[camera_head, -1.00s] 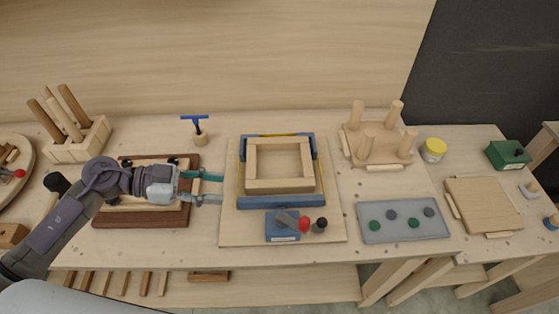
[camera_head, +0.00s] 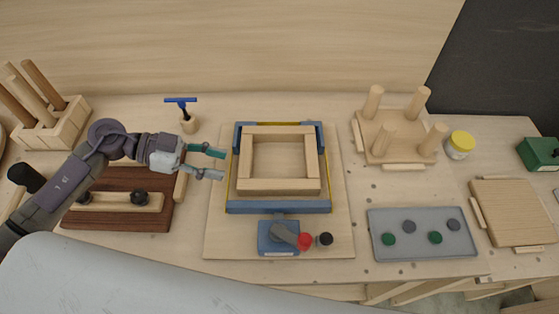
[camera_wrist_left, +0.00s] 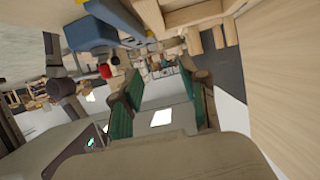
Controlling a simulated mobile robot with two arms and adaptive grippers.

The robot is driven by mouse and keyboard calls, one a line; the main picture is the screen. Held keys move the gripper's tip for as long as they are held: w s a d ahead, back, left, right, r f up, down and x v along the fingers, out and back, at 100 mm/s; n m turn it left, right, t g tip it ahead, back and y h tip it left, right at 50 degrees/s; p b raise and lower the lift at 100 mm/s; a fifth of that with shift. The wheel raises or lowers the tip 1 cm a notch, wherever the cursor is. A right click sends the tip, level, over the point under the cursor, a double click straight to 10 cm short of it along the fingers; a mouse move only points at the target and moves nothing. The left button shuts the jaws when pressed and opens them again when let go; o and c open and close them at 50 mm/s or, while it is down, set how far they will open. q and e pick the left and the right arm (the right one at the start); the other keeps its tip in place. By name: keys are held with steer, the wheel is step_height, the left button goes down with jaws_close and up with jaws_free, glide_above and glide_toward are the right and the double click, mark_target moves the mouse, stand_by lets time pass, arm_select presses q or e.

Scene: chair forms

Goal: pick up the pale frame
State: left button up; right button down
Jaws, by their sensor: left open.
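The pale frame (camera_head: 279,187) is a square of light wooden bars. It lies flat on a light board inside a blue clamping fixture (camera_head: 237,206) with yellow edges. My left gripper (camera_head: 221,164) is open, its two teal-tipped fingers pointing right at the left side of the fixture. It looks empty and appears apart from the frame. In the left wrist view the open fingers (camera_wrist_left: 163,110) show with nothing between them, and the blue fixture part (camera_wrist_left: 92,32) is at the top. My right gripper is not in view.
A blue block with a red-knobbed lever (camera_head: 305,241) sits in front of the frame. A pegged stool form (camera_head: 395,145) and a grey tray (camera_head: 423,250) stand to the right. A brown board (camera_head: 115,220) and a blue-handled tool (camera_head: 182,101) are near my left arm.

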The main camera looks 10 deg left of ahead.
arm_select(q)
steer(key=f+b, duration=0.2)
steer(key=f, duration=0.1)
steer(key=shift+w+f, duration=0.2)
steer(key=shift+f, duration=0.05)
steer(key=shift+d+f, duration=0.1)
steer(key=shift+d, duration=0.1)
steer(key=p, duration=0.1)
glide_toward(273, 184)
steer(key=x, duration=0.4)
steer(key=shift+w+d+r, duration=0.1)
steer(key=shift+w+r, duration=0.05)
steer(key=shift+r, duration=0.15)
steer(key=shift+d+f, duration=0.25)
steer(key=shift+d, duration=0.2)
steer(key=p+x, duration=0.1)
steer(key=x, duration=0.3)
steer(key=shift+d+f+p, duration=0.15)
steer(key=shift+f+p, duration=0.1)
steer(key=shift+p, duration=0.1)
steer(key=shift+w+d+f, duration=0.1)
steer(key=shift+d+f, duration=0.15)
steer(key=shift+d, duration=0.1)
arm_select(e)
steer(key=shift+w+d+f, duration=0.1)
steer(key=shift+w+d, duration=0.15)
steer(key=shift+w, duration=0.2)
arm_select(q)
steer(key=shift+a, duration=0.1)
steer(key=shift+c, duration=0.2)
